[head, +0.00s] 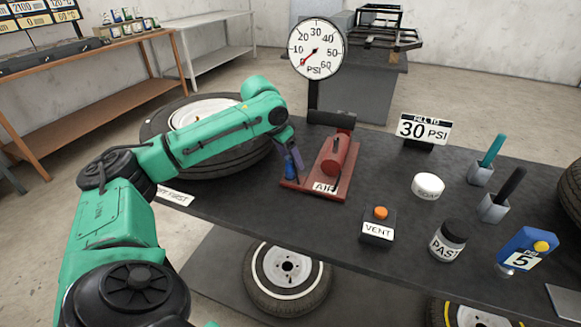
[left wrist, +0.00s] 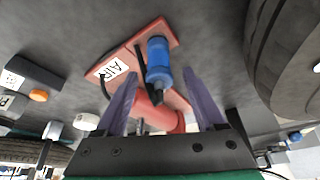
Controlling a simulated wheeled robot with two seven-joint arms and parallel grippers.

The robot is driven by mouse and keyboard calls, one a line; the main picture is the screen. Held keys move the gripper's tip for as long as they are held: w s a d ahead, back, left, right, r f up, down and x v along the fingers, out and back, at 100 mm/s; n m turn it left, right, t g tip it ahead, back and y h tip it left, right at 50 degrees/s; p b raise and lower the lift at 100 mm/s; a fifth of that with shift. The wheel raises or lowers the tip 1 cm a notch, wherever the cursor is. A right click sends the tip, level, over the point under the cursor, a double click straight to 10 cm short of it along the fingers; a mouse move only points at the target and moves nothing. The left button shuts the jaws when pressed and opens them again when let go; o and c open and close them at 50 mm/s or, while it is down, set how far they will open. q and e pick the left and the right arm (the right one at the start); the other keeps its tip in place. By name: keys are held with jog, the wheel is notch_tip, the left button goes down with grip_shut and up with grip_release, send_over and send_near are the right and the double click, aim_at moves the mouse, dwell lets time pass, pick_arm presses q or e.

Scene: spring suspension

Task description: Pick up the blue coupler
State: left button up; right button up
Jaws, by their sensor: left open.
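The blue coupler (head: 289,170) is at the left side of a red base plate labelled AIR, partly hidden by my gripper in the head view. In the left wrist view the coupler (left wrist: 158,60) shows clearly, with a dark narrow end towards my gripper. My left gripper (head: 293,158) is just above it, pointing down. In the left wrist view its two purple fingers (left wrist: 159,76) are spread, one on each side of the coupler's near end. The fingers look empty; I cannot tell whether they touch the coupler. My right gripper is not in view.
A tire (head: 165,125) lies at left.

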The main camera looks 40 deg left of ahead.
pick_arm(q)
grip_shut()
jog(key=shift+r, duration=0.1)
notch_tip(320, 180, up, 23)
jog(key=p, duration=0.7)
jog(key=shift+s, duration=0.1)
